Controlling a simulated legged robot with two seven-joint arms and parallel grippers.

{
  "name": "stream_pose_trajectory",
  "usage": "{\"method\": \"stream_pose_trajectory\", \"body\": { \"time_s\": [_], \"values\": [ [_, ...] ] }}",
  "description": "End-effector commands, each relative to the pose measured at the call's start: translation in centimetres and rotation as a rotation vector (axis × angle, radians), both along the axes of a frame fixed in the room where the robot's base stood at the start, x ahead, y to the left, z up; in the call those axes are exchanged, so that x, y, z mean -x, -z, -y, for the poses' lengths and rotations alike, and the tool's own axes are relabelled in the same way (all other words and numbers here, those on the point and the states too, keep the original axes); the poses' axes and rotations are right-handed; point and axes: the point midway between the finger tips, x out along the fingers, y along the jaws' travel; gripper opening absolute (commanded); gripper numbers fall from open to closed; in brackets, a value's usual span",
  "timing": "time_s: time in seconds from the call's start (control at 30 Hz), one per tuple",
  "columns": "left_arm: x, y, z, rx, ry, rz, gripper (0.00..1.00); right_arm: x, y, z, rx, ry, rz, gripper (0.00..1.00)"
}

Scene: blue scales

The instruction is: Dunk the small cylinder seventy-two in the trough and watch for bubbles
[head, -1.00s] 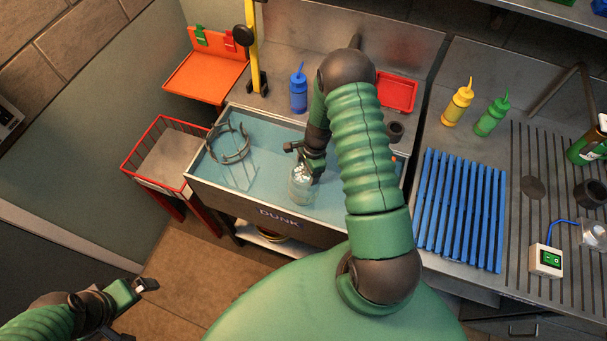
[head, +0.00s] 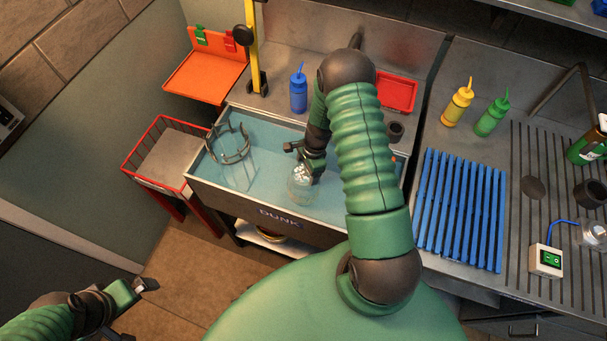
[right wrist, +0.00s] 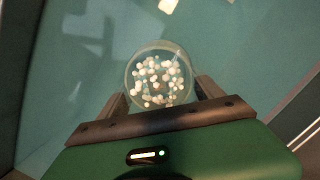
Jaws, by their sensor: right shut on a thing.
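The trough (head: 240,203), marked DUNK, is full of blue-green water. My right gripper (head: 301,168) is low over its near part, shut on a small clear cylinder (head: 300,190). The cylinder looks at least partly under water; its exact depth is hard to tell. In the right wrist view its round end (right wrist: 160,76) sits between my fingers (right wrist: 164,98), with many small white bubble-like balls clustered across it. No number is readable on it. My left gripper (head: 139,310) is at the lower left, away from the trough; its fingers look apart and empty.
A dark ring-shaped rack (head: 228,158) stands at the trough's left end. A red wire basket (head: 155,180) is left of it. A blue bottle (head: 298,92) and red tray (head: 397,93) are behind. A blue slatted rack (head: 460,210) lies on the right counter.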

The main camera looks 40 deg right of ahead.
Motion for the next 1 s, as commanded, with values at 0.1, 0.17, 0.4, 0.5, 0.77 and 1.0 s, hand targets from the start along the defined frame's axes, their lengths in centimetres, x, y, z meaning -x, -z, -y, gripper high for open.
{"method": "stream_pose_trajectory", "body": {
  "time_s": [0.1, 0.17, 0.4, 0.5, 0.77, 1.0],
  "values": [
    [0.0, 0.0, 0.0, 0.0, 0.0, 0.0, 1.0, 0.0, 0.1, 0.0, 0.0, 0.0, -0.001, 0.03],
    [0.0, 0.0, 0.0, 0.0, 0.0, 0.0, 1.0, 0.0, 0.1, 0.0, 0.0, 0.0, -0.001, 0.03],
    [0.0, 0.0, 0.0, 0.0, 0.0, 0.0, 1.0, 0.0, 0.1, 0.0, 0.0, 0.0, -0.001, 0.03],
    [0.0, 0.0, 0.0, 0.0, 0.0, 0.0, 1.0, 0.0, 0.0, 0.0, 0.0, 0.0, -0.001, 0.03],
    [0.0, -2.1, 0.0, 0.0, 0.0, 0.0, 1.0, 0.0, -2.5, 0.0, 0.0, 0.0, 0.0, 0.03],
    [0.0, -4.0, 0.0, 0.0, 0.0, 0.0, 1.0, 0.0, -4.9, 0.0, 0.0, 0.0, 0.0, 0.03]
  ]
}}
